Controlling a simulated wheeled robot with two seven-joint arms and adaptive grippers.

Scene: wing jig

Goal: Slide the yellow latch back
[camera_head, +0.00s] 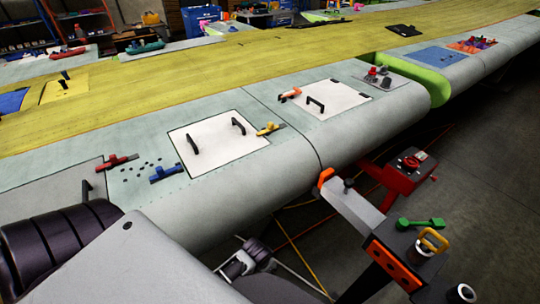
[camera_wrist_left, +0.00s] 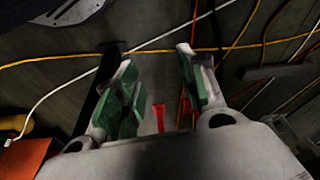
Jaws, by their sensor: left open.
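The yellow latch (camera_head: 270,128) sits on the grey wing skin at the right edge of a white square panel (camera_head: 218,150) with two black handles. The latch does not show in that view. In the head view my left arm comes in at the bottom left, and the gripper end, low at the bottom centre, is well below the latch and apart from it. My right gripper is not in view.
A red latch (camera_head: 117,161) and a blue latch (camera_head: 165,173) lie left of the panel. An orange latch (camera_head: 290,94) lies at a second white panel (camera_head: 335,98). A jig arm (camera_head: 352,208) with clamps stands at the lower right. Cables (camera_wrist_left: 150,50) cross the floor.

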